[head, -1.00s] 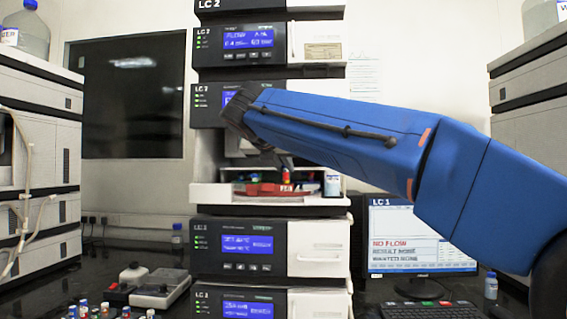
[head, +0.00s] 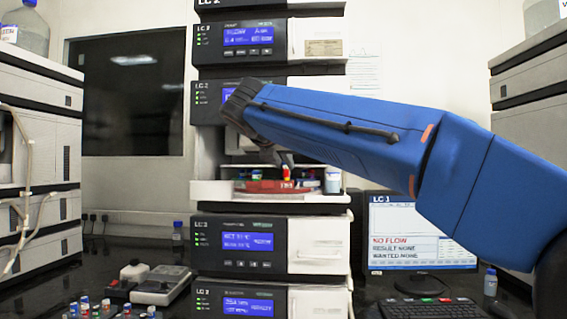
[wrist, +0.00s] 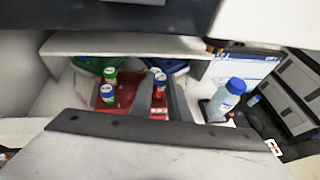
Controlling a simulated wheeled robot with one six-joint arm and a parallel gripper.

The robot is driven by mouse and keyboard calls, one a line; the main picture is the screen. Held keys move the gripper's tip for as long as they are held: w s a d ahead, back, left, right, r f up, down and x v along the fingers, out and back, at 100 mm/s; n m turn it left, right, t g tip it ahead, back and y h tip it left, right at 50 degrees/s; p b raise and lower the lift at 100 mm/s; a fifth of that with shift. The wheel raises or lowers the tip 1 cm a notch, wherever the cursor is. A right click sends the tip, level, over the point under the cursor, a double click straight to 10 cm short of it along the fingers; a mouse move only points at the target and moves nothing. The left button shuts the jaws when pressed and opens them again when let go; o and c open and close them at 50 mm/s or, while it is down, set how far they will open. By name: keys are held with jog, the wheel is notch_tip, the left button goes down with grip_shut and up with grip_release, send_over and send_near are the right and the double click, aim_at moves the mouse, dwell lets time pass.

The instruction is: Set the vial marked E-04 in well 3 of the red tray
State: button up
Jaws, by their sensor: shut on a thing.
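The red tray (head: 262,187) sits in the open bay of the LC 2 stack in the head view. My gripper (head: 287,162) reaches into the bay from above. It is shut on a red vial (head: 287,173), held upright at the tray's right part. This vial shows between the dark fingers in the wrist view (wrist: 159,86). Its label is too small to read. The vial's lower end and the well numbers cannot be made out.
A blue-capped bottle (head: 332,182) stands right of the tray, also in the wrist view (wrist: 228,98). Green and blue items stand behind the tray. The bay's front ledge and the unit above limit the room.

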jog(key=shift+f, duration=1.15)
dwell(0.4)
jog(key=o, duration=0.9)
jog(key=shift+s, duration=0.1)
jog(key=v, duration=1.7)
jog(key=shift+s, duration=0.15)
